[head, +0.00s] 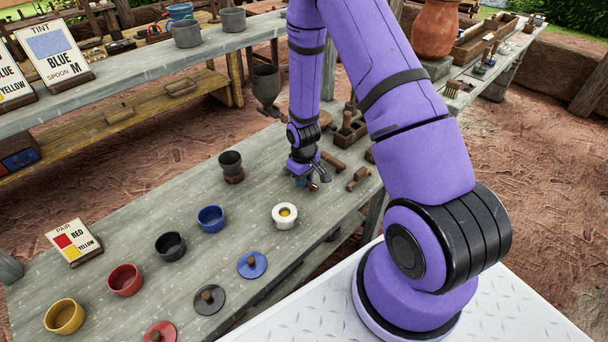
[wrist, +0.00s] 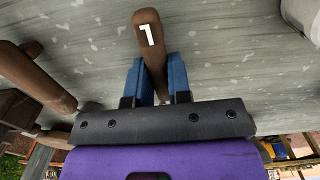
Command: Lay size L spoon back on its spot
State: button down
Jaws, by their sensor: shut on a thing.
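The size L spoon shows as a brown wooden handle (wrist: 147,36) with a white mark like an upside-down L. My gripper (wrist: 155,78) is shut on this handle, with one blue finger on each side. In the head view my gripper (head: 308,178) is low over the right end of the grey table (head: 190,180). The spoon's scoop end is hidden, and I cannot tell whether the spoon touches the tabletop. Two other brown wooden handles lie close by, one behind (head: 333,162) and one to the right (head: 358,178). The spoon's spot cannot be made out.
A white pot (head: 285,216) with yellow inside stands left of my gripper. A dark cup (head: 231,166), a blue bowl (head: 211,219) and a blue lid (head: 252,265) are further left. A wooden box (head: 350,132) stands behind. Bare tabletop lies between the white pot and my gripper.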

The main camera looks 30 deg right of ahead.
jog(key=shift+f, duration=0.35)
dwell(0.6)
jog(key=shift+c, duration=2.1)
grip_release()
jog(key=shift+r, duration=3)
